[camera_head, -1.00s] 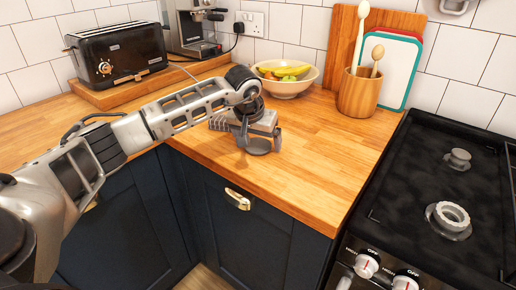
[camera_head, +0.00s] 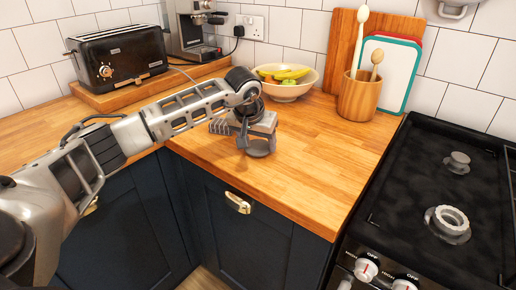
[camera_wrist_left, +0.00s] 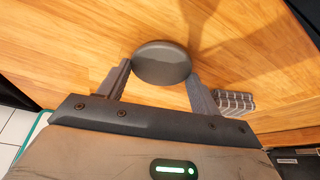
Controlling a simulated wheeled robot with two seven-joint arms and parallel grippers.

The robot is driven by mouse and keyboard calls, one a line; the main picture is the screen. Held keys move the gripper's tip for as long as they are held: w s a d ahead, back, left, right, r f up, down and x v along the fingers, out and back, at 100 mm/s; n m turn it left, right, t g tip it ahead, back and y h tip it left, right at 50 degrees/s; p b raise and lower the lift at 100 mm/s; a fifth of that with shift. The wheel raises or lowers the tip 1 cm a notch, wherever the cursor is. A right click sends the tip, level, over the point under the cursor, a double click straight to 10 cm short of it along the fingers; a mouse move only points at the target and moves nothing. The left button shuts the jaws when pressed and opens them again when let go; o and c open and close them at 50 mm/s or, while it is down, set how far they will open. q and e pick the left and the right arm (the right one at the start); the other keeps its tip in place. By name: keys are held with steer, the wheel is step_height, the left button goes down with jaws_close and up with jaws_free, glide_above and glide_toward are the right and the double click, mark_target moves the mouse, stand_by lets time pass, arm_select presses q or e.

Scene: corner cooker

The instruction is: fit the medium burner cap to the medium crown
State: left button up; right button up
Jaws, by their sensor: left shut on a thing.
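The burner cap (camera_wrist_left: 162,62) is a smooth dark grey disc. My left gripper (camera_wrist_left: 160,76) is shut on it, with one finger at each side of its rim. In the head view the cap (camera_head: 260,148) shows at the left gripper's lower end, over the wooden worktop; any gap beneath it cannot be told. A pale, ring-shaped burner crown (camera_head: 450,218) with an open centre sits on the black hob at the right, well away from the left gripper. I take it for the medium crown, but its size is not certain. My right gripper is out of view.
A smaller burner (camera_head: 458,160) sits farther back on the hob (camera_head: 400,215). A fruit bowl (camera_head: 287,90) and utensil pot (camera_head: 357,98) stand behind. The worktop (camera_head: 320,170) towards the hob is clear.

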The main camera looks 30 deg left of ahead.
arm_select(q)
steer(key=shift+r+p, duration=0.9)
steer(key=shift+r, duration=0.55)
steer(key=o, duration=0.4)
steer(key=c, duration=0.4)
